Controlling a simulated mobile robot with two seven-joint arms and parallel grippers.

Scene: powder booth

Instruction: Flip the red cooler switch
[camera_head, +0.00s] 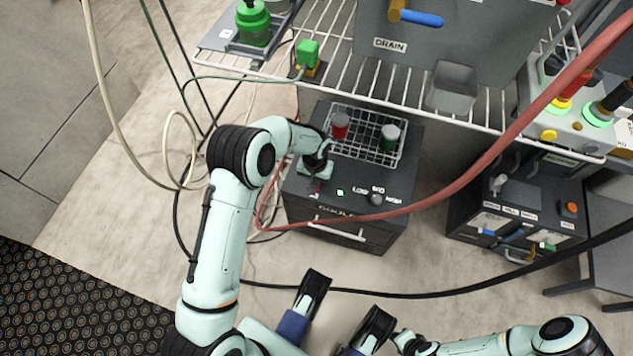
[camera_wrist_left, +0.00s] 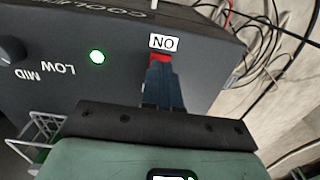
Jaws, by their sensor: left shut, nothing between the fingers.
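The cooler is a dark box (camera_head: 350,232) on the floor under the wire shelf. Its red switch (camera_wrist_left: 160,57) shows in the left wrist view just below the ON label (camera_wrist_left: 164,42), partly hidden by my fingertips. A green light (camera_wrist_left: 97,57) glows beside it; it also shows in the head view (camera_head: 340,192). My left gripper (camera_head: 316,186) is over the left part of the cooler panel. In the left wrist view its fingers (camera_wrist_left: 162,72) are shut, empty, with tips at or against the switch; contact is unclear. My right gripper (camera_head: 402,340) is low in the head view, its fingers unclear.
A knob (camera_head: 376,200) is to the right of the light. A red hose (camera_head: 470,170) crosses the cooler front. The wire shelf (camera_head: 345,75) overhangs behind.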

